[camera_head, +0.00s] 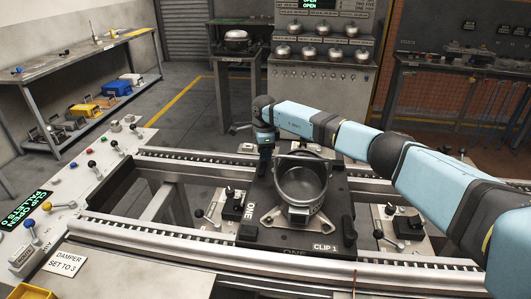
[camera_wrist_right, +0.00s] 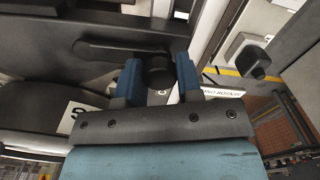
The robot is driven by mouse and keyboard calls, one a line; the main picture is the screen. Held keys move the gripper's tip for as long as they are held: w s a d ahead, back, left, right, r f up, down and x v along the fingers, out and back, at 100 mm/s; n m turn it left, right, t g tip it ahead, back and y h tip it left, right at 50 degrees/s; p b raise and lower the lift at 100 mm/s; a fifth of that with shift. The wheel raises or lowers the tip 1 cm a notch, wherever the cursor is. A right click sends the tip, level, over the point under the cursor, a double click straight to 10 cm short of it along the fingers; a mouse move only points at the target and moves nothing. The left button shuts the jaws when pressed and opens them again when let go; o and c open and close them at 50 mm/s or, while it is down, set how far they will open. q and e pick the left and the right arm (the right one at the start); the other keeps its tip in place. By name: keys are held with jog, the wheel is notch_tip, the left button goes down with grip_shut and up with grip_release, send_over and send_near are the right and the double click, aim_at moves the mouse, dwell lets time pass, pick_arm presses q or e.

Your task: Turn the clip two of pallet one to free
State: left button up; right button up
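Pallet one is a dark plate (camera_head: 258,205) marked ONE, on the rails in the middle of the head view, with a grey metal compressor housing (camera_head: 303,182) on it. A CLIP 1 label (camera_head: 325,247) is at its near right corner. My right gripper (camera_head: 265,140) points down at the pallet's far left corner. In the right wrist view its two blue fingers (camera_wrist_right: 158,80) stand on either side of the black round hub (camera_wrist_right: 157,70) of a clip with a dark lever (camera_wrist_right: 115,48) reaching left. Whether they press on it is unclear. My left gripper is out of view.
Small lever blocks (camera_head: 232,205) stand beside the pallet, with another lever unit (camera_head: 403,222) at right. A control panel (camera_head: 90,185) with coloured knobs runs along the left. The rails (camera_head: 160,240) cross the view.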

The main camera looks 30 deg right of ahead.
jog(key=o, duration=0.4)
jog(key=shift+r, duration=0.1)
notch_tip(320, 180, up, 14)
jog(key=shift+p, duration=0.3)
dwell(0.4)
